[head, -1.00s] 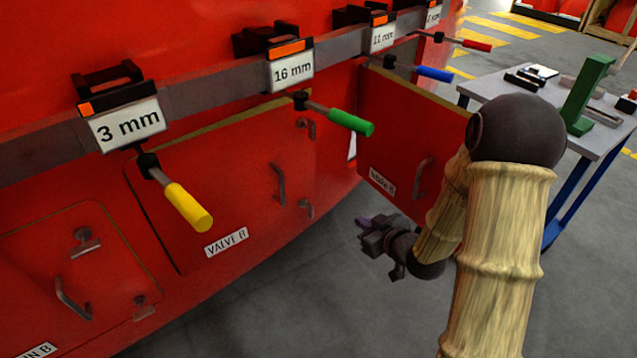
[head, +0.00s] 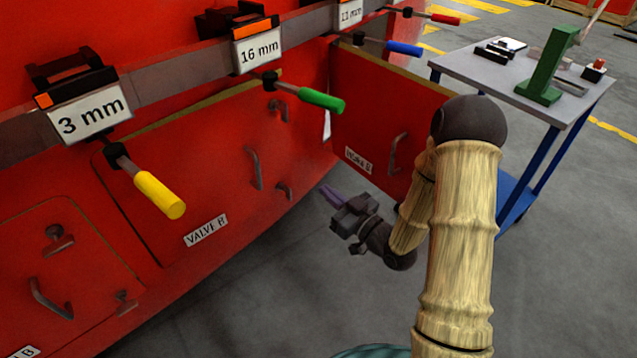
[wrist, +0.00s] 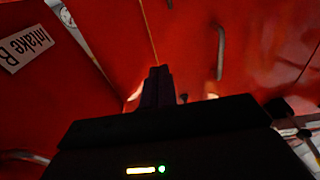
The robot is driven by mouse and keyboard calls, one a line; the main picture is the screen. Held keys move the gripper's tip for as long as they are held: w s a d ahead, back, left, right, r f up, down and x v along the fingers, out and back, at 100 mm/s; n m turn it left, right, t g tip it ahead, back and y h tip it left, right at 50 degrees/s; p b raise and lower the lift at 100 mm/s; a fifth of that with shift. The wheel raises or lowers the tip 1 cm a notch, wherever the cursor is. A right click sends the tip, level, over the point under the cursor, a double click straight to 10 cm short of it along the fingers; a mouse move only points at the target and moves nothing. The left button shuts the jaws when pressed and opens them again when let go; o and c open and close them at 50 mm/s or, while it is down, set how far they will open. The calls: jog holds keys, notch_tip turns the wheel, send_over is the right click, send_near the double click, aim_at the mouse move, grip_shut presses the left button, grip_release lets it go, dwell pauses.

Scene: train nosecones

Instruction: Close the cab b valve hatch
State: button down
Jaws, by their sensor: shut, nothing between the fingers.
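The valve hatch (head: 200,165) is a red panel labelled VALVE B, with a grey handle (head: 254,168) near its right side. Its yellowish top edge shows and a dark line runs down its left edge; it looks slightly ajar, but I cannot tell how far. My gripper (head: 327,193), with purple fingers, is shut and empty. It is in the air to the right of this hatch, apart from it in the head view. In the wrist view the shut fingertips (wrist: 158,72) point at red panels, with a grey handle (wrist: 220,52) ahead to the right.
Yellow (head: 158,195), green (head: 321,100) and blue (head: 404,48) handled levers stick out above. A grey worktable (head: 490,78) stands at the right. Floor between is clear.

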aim_at(287, 158)
jog(key=x, duration=1.3)
